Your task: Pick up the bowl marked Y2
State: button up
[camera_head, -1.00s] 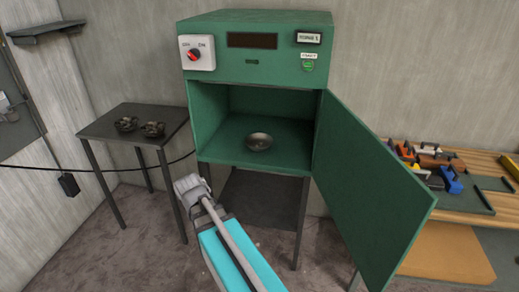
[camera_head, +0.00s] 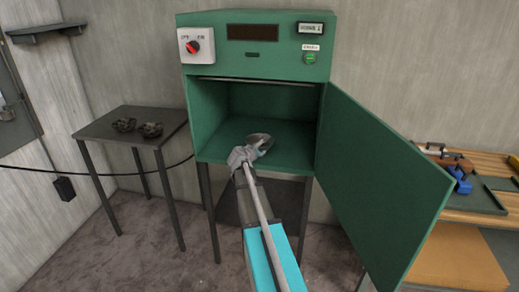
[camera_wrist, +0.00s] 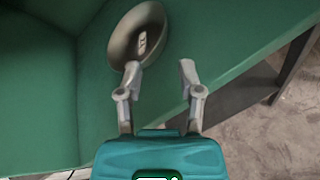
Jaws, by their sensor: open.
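A metal bowl (camera_head: 260,138) sits on the floor of the open green cabinet, near its front. In the wrist view the bowl (camera_wrist: 124,36) has a small light mark inside that I cannot read, so I cannot confirm Y2. My gripper (camera_head: 243,156) is at the cabinet opening, and partly hides the bowl's near side in the head view. In the wrist view my gripper (camera_wrist: 160,67) is open, its fingers apart. The left fingertip is at the bowl's near rim; I cannot tell if it touches.
The green cabinet (camera_head: 210,150) has its door (camera_head: 375,190) swung open to the right. A dark side table (camera_head: 95,127) at left holds two dark bowls (camera_head: 124,124) (camera_head: 151,130). A wooden bench (camera_head: 470,216) with coloured objects stands at right.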

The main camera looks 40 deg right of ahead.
dwell(0.3)
jog(key=b+x, duration=0.2)
jog(key=x, duration=0.6)
jog(key=shift+d+f+b, duration=0.15)
jog(key=shift+b, duration=0.25)
jog(key=shift+w+d, duration=0.1)
jog(key=shift+s+b+x, duration=0.2)
jog(key=shift+b+x, duration=0.75)
jog(key=shift+x, duration=1.65)
jog(key=shift+d, duration=0.1)
grip_shut()
